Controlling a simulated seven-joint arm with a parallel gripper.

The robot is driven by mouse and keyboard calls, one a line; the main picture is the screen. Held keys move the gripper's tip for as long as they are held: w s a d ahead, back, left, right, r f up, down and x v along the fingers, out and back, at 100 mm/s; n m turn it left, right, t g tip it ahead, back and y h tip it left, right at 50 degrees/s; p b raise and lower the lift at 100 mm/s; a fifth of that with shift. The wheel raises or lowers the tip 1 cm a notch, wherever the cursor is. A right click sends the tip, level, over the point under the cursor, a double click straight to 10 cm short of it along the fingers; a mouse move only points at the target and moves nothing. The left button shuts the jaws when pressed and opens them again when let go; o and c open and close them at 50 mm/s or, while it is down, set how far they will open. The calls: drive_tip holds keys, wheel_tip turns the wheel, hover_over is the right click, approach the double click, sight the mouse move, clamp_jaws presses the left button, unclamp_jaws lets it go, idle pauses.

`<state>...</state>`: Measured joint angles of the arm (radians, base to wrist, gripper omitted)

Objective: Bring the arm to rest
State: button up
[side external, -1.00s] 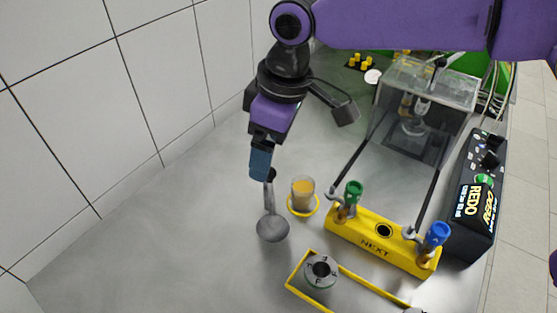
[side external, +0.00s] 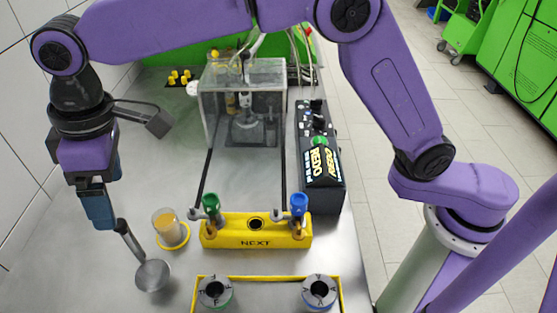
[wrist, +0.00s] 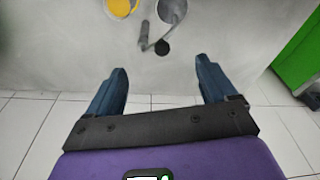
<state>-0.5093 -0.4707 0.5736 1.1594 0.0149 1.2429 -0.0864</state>
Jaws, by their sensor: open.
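My gripper (side external: 104,226) is open and empty, pointing down at the left of the bench in the side view. Its two blue fingers stand wide apart in the wrist view (wrist: 161,66). A grey metal ladle (side external: 152,276) lies just beyond the fingertips, its handle end close to them in the side view. In the wrist view the ladle (wrist: 146,32) is past the fingertips, with its dark handle end toward the gap. The exact distance between fingers and handle is unclear.
A cup of yellow liquid (side external: 166,226) stands on a yellow ring beside the ladle. A yellow block (side external: 225,238) with green and blue valves is to the right. A clear box (side external: 215,105) and a black control box (side external: 322,185) stand behind. White tiled wall is at far left.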

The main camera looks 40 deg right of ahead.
drive_tip(key=s+d+f, duration=0.2)
drive_tip(key=s+d, duration=0.5)
drive_tip(key=d, duration=0.6)
drive_tip(key=s+d+f+h, duration=0.1)
drive_tip(key=s+d, duration=0.6)
drive_tip(key=d, duration=0.7)
drive_tip(key=s+d+f, duration=0.3)
drive_tip(key=s+d, duration=0.5)
drive_tip(key=d, duration=0.6)
drive_tip(key=shift+d+f+g, duration=0.2)
drive_tip(key=shift+f+g, duration=0.1)
drive_tip(key=shift+g, duration=0.1)
